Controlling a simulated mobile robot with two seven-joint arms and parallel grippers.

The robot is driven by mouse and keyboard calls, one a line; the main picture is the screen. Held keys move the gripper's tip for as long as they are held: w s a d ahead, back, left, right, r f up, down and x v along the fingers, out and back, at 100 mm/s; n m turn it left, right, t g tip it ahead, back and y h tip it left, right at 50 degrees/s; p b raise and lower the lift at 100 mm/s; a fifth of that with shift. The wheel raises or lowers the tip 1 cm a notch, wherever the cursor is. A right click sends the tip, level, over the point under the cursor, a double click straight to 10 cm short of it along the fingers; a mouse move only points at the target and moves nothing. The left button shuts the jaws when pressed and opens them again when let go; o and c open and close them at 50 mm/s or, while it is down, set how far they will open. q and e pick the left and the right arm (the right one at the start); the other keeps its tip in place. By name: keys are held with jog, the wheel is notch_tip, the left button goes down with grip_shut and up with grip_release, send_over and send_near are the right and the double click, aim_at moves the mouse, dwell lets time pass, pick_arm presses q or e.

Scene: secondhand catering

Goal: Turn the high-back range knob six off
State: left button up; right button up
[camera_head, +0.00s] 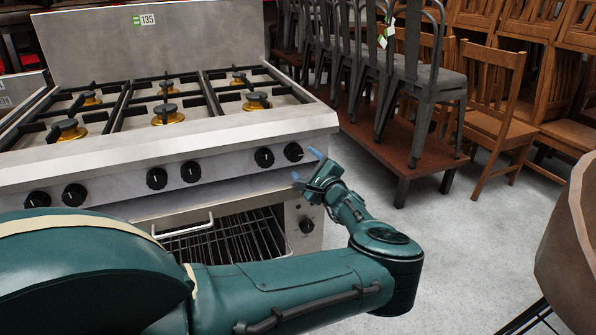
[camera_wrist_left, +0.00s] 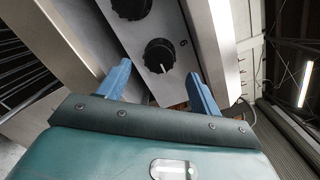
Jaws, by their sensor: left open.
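The high-back range (camera_head: 200,145) stands at the left with a row of several black knobs along its front. Knob six (camera_head: 293,152) is the rightmost one on that row. In the left wrist view knob six (camera_wrist_left: 159,57) has a "6" printed beside it and a white pointer line on its face. My left gripper (camera_head: 306,166) is open, with its blue fingertips just right of and below knob six. In the left wrist view the left gripper (camera_wrist_left: 160,85) has its two fingers apart, with knob six showing beyond the gap between them. My right gripper is not in view.
Another black knob (camera_head: 264,157) sits close left of knob six. The oven knob (camera_head: 306,226) is below, beside the open rack area (camera_head: 225,240). Stacked metal chairs (camera_head: 425,80) stand on a brown platform (camera_head: 400,145) at the right. Grey floor is clear between.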

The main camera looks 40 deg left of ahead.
aim_at(296, 155)
pick_arm(q)
jog(key=x, duration=0.5)
jog(key=shift+b, duration=0.3)
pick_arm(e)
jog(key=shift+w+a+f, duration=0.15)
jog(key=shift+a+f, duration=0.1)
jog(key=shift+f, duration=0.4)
pick_arm(q)
jog(key=c, duration=1)
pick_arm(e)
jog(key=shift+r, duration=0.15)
